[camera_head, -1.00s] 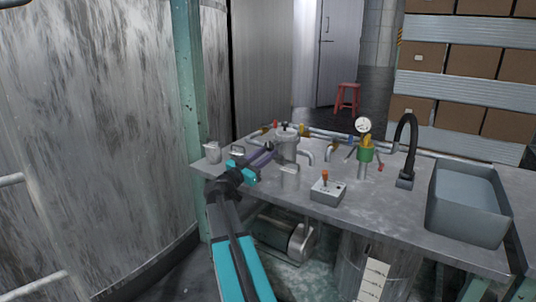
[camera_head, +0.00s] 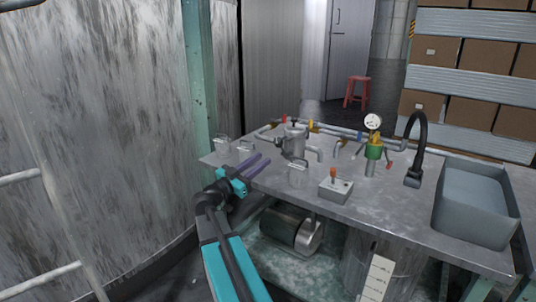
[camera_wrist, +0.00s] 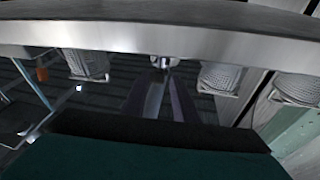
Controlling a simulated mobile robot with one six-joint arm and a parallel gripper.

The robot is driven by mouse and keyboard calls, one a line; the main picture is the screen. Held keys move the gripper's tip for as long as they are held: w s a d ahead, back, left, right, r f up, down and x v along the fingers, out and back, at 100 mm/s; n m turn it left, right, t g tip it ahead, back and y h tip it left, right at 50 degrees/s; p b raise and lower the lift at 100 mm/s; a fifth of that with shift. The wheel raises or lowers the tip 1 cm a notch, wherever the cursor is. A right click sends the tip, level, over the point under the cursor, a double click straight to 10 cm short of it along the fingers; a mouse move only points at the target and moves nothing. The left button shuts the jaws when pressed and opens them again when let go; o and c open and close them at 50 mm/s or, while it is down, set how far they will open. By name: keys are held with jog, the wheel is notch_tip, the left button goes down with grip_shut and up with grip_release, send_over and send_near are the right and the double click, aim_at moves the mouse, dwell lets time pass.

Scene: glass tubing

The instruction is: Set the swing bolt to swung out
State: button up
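A grey metal vessel (camera_head: 295,141) stands at the back left of the bench in the head view. A small dark fitting (camera_head: 279,142) sticks out on its left side. It may be the swing bolt, but it is too small to tell, and so is its position. My gripper (camera_head: 262,158) is in front and to the left of the vessel, apart from it. Its two purple fingers point toward the back right with a gap between them and nothing held. The fingers (camera_wrist: 163,95) also show apart in the wrist view.
On the bench stand a control box (camera_head: 336,190) with an orange lever, a green valve with a gauge (camera_head: 373,150), a black tap (camera_head: 417,150) and a sink (camera_head: 475,215). Pipes run along the back. A large tank (camera_head: 90,130) rises at left.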

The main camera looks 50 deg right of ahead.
jog(key=shift+p+v, duration=0.4)
jog(key=shift+v, duration=2.15)
